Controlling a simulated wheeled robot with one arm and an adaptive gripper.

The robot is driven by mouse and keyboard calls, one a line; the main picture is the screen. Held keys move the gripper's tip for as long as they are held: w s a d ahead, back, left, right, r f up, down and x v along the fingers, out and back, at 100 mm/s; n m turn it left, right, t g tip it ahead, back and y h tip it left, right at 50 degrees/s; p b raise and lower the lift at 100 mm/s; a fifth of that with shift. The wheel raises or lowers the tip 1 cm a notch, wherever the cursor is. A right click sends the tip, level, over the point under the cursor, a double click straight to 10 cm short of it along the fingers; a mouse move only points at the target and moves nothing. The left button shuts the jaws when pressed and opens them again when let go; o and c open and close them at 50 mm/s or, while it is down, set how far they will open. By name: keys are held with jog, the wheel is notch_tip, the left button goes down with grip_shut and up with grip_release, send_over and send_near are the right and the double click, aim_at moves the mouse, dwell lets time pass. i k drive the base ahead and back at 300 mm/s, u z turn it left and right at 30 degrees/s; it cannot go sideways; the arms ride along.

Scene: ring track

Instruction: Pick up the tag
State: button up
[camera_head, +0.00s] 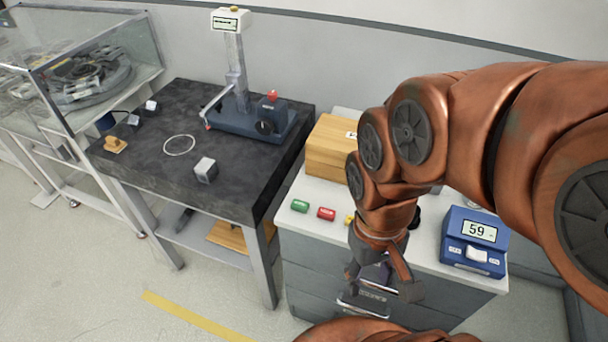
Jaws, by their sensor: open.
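A small yellow piece (349,220), perhaps another tag, lies just right of the red one and is partly hidden by my wrist. My gripper (382,287) points down with its fingers spread, open, to the right of these pieces and in front of the cabinet's drawer face in the picture. I see nothing held between the fingers. My arm hides part of the cabinet top.
The white cabinet top (425,256) also bears a wooden box (328,150) and a blue device reading 59 (474,242). Left is a dark stone table (140,165) with a test stand (238,85), a metal cube (205,170) and a white ring (179,145).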

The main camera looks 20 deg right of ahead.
aim_at(298, 205)
jog(key=z, duration=3.6)
jog(key=k, duration=2.6)
jog(key=u, duration=1.9)
